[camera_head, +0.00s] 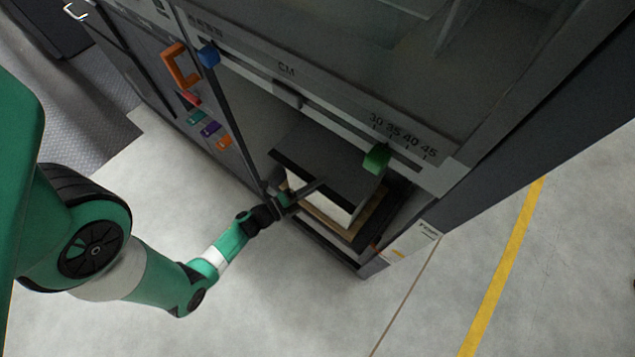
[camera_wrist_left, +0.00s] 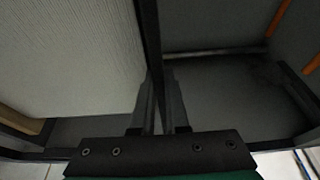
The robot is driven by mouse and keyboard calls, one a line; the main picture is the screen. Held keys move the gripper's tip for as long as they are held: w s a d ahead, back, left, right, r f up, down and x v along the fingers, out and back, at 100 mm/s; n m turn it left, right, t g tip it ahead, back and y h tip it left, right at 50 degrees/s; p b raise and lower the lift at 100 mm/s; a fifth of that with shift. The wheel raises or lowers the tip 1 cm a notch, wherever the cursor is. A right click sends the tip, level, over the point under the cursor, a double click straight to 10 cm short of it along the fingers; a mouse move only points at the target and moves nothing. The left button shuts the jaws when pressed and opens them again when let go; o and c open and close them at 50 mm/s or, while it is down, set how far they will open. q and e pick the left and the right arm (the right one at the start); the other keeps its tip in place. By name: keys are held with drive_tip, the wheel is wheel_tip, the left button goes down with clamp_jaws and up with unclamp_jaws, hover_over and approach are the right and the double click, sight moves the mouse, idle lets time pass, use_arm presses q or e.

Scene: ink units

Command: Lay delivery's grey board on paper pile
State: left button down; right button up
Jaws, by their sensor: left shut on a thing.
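The grey board (camera_head: 335,160) is a flat dark sheet in the delivery bay, above the white paper pile (camera_head: 328,208). My left gripper (camera_head: 303,191) reaches in from the left and is shut on the board's near edge. In the left wrist view, the fingers (camera_wrist_left: 160,108) close on the board's thin dark edge (camera_wrist_left: 149,45), and the pile's pale, lined side (camera_wrist_left: 70,60) fills the left. I cannot tell whether the board touches the pile's top. The board hides most of that top. My right gripper is not in view.
The pile stands on a wooden base (camera_head: 325,222) inside the bay. A green block (camera_head: 377,158) on the ruler rail (camera_head: 400,140) hangs at the board's right. An orange handle (camera_head: 180,66) and coloured tabs line the machine's left front. Open floor lies in front.

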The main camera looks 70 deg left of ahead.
use_arm(q)
drive_tip(key=shift+f, duration=0.35)
drive_tip(key=c, duration=1.3)
unclamp_jaws()
drive_tip(key=shift+f, duration=0.15)
drive_tip(key=o, duration=0.4)
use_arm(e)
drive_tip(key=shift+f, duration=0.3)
use_arm(q)
drive_tip(key=shift+p+v, duration=2.05)
drive_tip(key=shift+v, duration=4)
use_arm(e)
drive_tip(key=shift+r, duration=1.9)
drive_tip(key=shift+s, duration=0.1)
